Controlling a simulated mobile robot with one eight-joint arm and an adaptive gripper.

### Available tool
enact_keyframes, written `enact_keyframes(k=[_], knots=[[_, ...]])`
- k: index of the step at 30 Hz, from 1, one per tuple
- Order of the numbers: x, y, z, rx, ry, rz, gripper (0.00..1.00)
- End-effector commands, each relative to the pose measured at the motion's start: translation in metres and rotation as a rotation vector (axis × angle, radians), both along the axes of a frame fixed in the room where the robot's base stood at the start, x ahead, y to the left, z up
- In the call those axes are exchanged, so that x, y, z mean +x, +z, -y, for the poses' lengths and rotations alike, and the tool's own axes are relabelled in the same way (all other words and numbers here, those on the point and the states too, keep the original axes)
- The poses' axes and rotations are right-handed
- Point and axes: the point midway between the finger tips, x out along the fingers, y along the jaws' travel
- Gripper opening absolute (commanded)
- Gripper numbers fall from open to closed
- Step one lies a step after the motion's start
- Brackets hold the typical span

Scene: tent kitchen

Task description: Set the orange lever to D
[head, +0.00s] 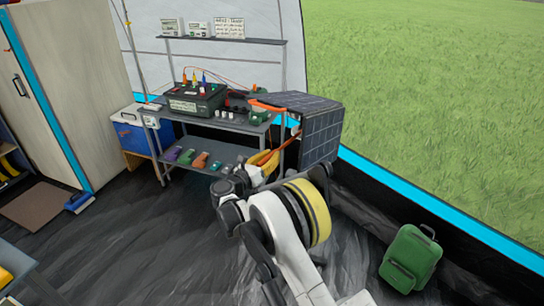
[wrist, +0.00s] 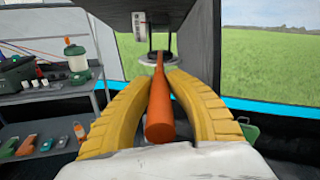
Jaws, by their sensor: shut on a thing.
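The orange lever (wrist: 160,105) shows in the wrist view as a rod running away from me, from its thick near end to a pale round mount (wrist: 155,60) under a dark panel. My gripper (wrist: 160,78) has its two yellow ribbed fingers closed around the lever, one on each side. In the head view my gripper (head: 264,160) is at the right end of the grey workbench, low in front of the solar panel (head: 320,135). A small marked plate (wrist: 139,22) is above the mount, but its letters are too small to read, so the lever's setting cannot be told.
The workbench (head: 222,124) carries a dark battery box (head: 197,98) with wires, and coloured items on its lower shelf. A blue cooler (head: 131,131) stands at its left. A green backpack (head: 410,260) is on the floor at right. The middle floor is clear.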

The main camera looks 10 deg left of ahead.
Motion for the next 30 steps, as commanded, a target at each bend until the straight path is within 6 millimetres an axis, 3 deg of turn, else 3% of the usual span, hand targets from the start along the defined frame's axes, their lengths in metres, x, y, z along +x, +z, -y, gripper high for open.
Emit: enact_keyframes(k=[13,25,26,27,30], knots=[[-0.023,-0.001,0.063,0.000,0.230,0.000,0.00],[-0.026,0.000,0.068,-0.001,0.268,0.000,0.00],[-0.026,0.000,0.068,-0.001,0.268,0.000,0.27],[-0.026,0.000,0.067,-0.001,0.268,0.000,0.39],[-0.026,0.000,0.067,0.000,0.269,0.000,0.43]])
